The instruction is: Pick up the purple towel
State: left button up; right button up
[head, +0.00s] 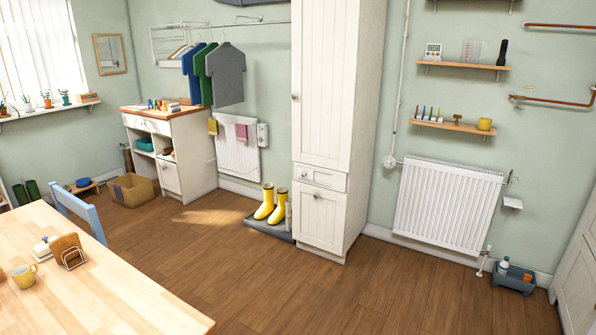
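A small mauve-pink cloth (241,132) hangs over the top right of the small white radiator (237,158) on the back wall. It is the closest match to a purple towel in view, though its colour looks more pink than purple. A yellow cloth (212,126) hangs at the left end of the same radiator. Neither of my grippers is in the head view.
A tall white cupboard (325,95) stands right of the radiator. Yellow boots (270,205) stand on a tray in front. Shirts (227,72) hang above. A wooden table (90,295) and blue chair (77,208) fill the lower left. The middle floor (255,275) is clear.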

aim_at(118, 196)
jog(key=i+l+z, duration=0.15)
jog(key=i+z, duration=0.15)
jog(key=i, duration=0.55)
jog(key=i+z, duration=0.35)
jog(key=i, duration=0.5)
jog(key=i+j+u, duration=0.15)
jog(key=i+u, duration=0.5)
jog(key=u, duration=0.15)
jog(key=i+u, duration=0.3)
jog(key=u, duration=0.15)
jog(key=i+l+u, duration=0.2)
jog(key=i+u, duration=0.2)
jog(key=i+j+u, duration=0.2)
jog(key=i+u, duration=0.25)
jog(key=i, duration=0.15)
jog(key=i+u, duration=0.4)
jog(key=i, duration=0.2)
jog(key=i+z, duration=0.15)
jog(key=i, duration=0.35)
jog(key=i+j+z, duration=0.15)
jog(key=i, duration=0.35)
jog(key=i+j+z, duration=0.15)
jog(key=i, duration=0.35)
jog(key=i+j+z, duration=0.15)
jog(key=i, duration=0.35)
jog(key=i+j+z, duration=0.15)
jog(key=i, duration=0.35)
jog(key=j, duration=0.1)
